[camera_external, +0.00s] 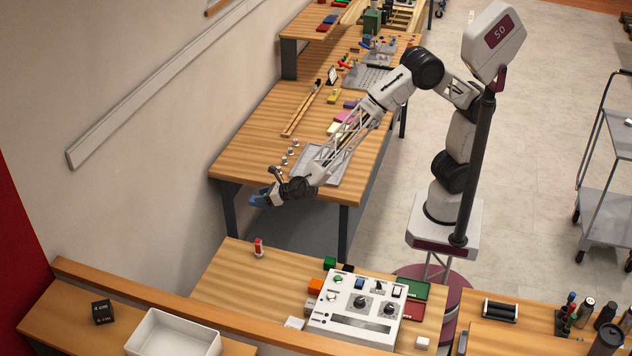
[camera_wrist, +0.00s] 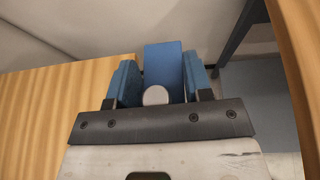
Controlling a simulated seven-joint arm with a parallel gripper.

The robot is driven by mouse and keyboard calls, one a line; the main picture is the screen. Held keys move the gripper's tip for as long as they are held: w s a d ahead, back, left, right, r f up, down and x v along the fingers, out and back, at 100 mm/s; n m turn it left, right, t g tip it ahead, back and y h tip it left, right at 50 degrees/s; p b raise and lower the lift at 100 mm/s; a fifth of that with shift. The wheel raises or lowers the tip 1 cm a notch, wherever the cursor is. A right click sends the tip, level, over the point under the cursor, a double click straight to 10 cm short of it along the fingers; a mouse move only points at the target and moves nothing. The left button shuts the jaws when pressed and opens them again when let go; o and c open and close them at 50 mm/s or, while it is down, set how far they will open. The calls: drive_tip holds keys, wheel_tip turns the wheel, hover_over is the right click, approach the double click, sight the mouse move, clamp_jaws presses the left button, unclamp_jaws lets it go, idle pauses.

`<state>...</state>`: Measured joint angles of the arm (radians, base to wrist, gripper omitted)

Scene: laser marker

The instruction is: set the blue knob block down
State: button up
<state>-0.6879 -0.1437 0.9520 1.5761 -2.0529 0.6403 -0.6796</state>
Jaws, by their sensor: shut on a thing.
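My gripper (camera_wrist: 160,80) is shut on the blue knob block (camera_wrist: 165,62). In the wrist view the block sits between two blue finger pads, with its round pale knob at the near end. In the external view my gripper (camera_external: 262,199) is in the air at the end of the outstretched arm, around the gap between the far workbench (camera_external: 250,140) and the near workbench (camera_external: 225,270). There the block cannot be told apart from the blue finger pads. Its underside is hidden.
On the near workbench stand a small red-and-white object (camera_external: 258,247), a white control panel (camera_external: 355,310) and several small coloured blocks. A raised wooden ledge (camera_external: 180,307) runs along the front. Bare wood lies around the red-and-white object. The wall is close at left.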

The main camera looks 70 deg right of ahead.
drive_tip(key=s+a+f, duration=0.2)
drive_tip(key=s+a, duration=0.3)
drive_tip(key=s, duration=0.2)
drive_tip(key=s+a+f, duration=0.2)
drive_tip(key=s+a, duration=0.3)
drive_tip(key=s, duration=0.3)
drive_tip(key=s+a+f, duration=0.3)
drive_tip(key=s+a, duration=0.2)
drive_tip(key=s, duration=0.2)
drive_tip(key=shift+s+a, duration=0.1)
drive_tip(key=shift+s, duration=0.2)
drive_tip(key=w+a, duration=0.3)
drive_tip(key=a, duration=0.1)
drive_tip(key=w+a+f, duration=0.1)
drive_tip(key=w+a, duration=0.2)
drive_tip(key=a, duration=0.1)
drive_tip(key=w+a, duration=0.4)
drive_tip(key=shift+w+a+f, duration=0.1)
drive_tip(key=shift+a+f, duration=0.1)
drive_tip(key=shift+f, duration=0.05)
drive_tip(key=shift+f, duration=0.1)
drive_tip(key=shift+f, duration=1.7)
drive_tip(key=shift+f, duration=0.15)
